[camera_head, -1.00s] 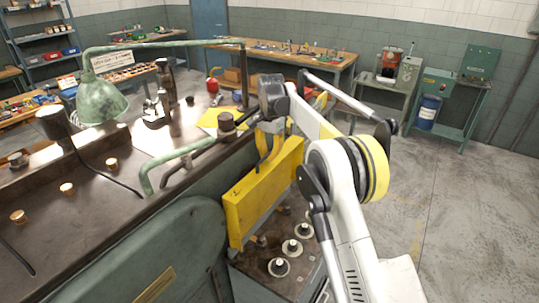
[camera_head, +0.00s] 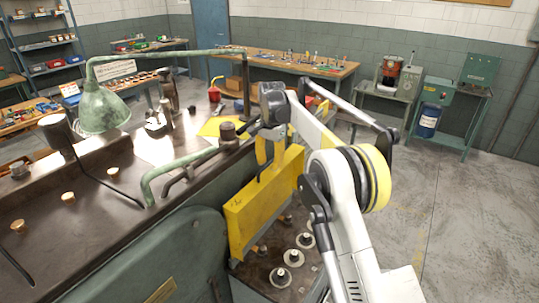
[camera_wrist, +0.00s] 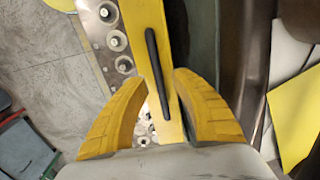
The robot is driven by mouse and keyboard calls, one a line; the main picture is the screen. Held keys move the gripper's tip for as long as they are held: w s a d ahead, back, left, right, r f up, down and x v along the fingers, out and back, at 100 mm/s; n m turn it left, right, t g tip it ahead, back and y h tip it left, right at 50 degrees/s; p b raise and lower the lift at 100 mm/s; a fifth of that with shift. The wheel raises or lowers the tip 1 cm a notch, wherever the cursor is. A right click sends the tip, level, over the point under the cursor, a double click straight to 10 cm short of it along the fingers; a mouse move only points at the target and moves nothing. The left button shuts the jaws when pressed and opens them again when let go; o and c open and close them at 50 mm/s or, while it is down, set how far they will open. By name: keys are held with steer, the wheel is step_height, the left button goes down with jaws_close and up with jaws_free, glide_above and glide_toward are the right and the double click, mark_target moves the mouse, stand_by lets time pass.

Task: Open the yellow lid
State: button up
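The yellow lid (camera_head: 250,215) stands upright at the side of the machine, over a dark deck with round metal fittings. In the wrist view the lid (camera_wrist: 140,15) shows as a narrow yellow strip with a long black handle (camera_wrist: 152,60) along it. My gripper (camera_head: 266,150) is at the upper edge of the lid. In the wrist view its two yellow fingers (camera_wrist: 164,82) are apart, one on each side of the handle. Whether either finger touches the lid or handle I cannot tell. The lid's far side is partly hidden by my arm.
A dark bench top with a green lamp (camera_head: 103,108) and a bent green pipe (camera_head: 165,170) lies left of the lid. The round fittings (camera_head: 280,275) sit just right of it. Open grey floor (camera_head: 460,220) extends at the right.

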step_height(320, 180, up, 12)
steer(key=shift+s+d+f, duration=0.2)
steer(key=shift+f, duration=0.05)
stand_by(0.3)
steer(key=s+d+r+n+t+b, duration=0.2)
steer(key=s+d+r+b, duration=0.2)
steer(key=s+d+b, duration=0.25)
steer(key=s+d+f+n+t+b, duration=0.1)
steer(key=s+d+f+b, duration=0.15)
steer(key=s, duration=0.45)
steer(key=s+d+f+n+t+b, duration=0.1)
steer(key=s+d+f+b, duration=0.15)
steer(key=s, duration=0.45)
steer(key=s+d+f+n+t+b, duration=0.1)
steer(key=s+d+f+b, duration=0.1)
steer(key=s+f, duration=0.9)
steer(key=s+d+f+n+t+b, duration=0.1)
steer(key=s+f+b, duration=0.4)
steer(key=s+f, duration=0.5)
steer(key=shift+s+d+f+n+t, duration=0.4)
steer(key=shift+s+n+t, duration=0.1)
steer(key=shift+s+n, duration=0.1)
